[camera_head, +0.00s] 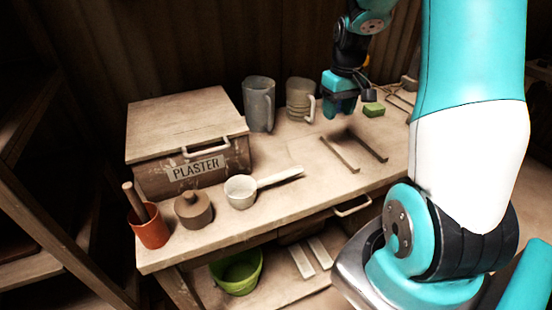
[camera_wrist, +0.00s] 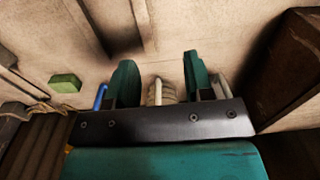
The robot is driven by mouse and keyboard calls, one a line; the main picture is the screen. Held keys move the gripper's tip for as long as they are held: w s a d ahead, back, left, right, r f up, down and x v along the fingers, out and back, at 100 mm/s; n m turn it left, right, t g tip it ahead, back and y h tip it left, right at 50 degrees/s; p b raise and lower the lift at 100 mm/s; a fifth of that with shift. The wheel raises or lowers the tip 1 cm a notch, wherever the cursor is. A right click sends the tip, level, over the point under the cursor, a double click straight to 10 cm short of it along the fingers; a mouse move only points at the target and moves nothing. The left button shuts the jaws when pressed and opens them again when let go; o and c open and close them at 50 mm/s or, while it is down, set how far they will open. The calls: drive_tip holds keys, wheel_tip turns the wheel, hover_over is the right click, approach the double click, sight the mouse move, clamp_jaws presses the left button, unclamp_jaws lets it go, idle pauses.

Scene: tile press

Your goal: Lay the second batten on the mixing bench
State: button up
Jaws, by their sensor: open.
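Two thin battens lie roughly parallel on the mixing bench (camera_head: 286,190), a left one (camera_head: 339,155) and a right one (camera_head: 367,147), with a gap between them. The left batten also shows at the top of the wrist view (camera_wrist: 145,25); a dark strip beside it there is hard to tell from shadow. My gripper (camera_head: 341,110) is open and empty, above the bench behind the battens. Its two green fingers (camera_wrist: 157,80) stand apart in the wrist view, with a pale ribbed jug (camera_wrist: 161,92) seen between them, farther off.
A grey jug (camera_head: 259,104) and a pale jug (camera_head: 299,99) stand at the back, near my gripper. A green block (camera_head: 374,109) lies to its right. The plaster bin (camera_head: 191,160), a white scoop (camera_head: 240,191), a brown pot (camera_head: 193,209) and a terracotta cup (camera_head: 150,229) fill the left.

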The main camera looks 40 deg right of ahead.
drive_tip(key=s+a+r+n+t+y, duration=0.1)
drive_tip(key=a+r+n, duration=0.15)
drive_tip(key=a, duration=0.85)
drive_tip(key=s+a+r+n+y, duration=0.15)
drive_tip(key=a+r, duration=0.25)
drive_tip(key=a, duration=0.7)
drive_tip(key=s+a+r+n, duration=0.1)
drive_tip(key=s+a+n, duration=0.1)
drive_tip(key=s+a, duration=0.4)
drive_tip(key=s+a+r+n+g+y, duration=0.1)
drive_tip(key=s+a+n, duration=0.2)
drive_tip(key=s+a, duration=0.4)
drive_tip(key=shift+s+a+r, duration=0.25)
drive_tip(key=shift+a+r, duration=0.05)
drive_tip(key=shift+a, duration=0.1)
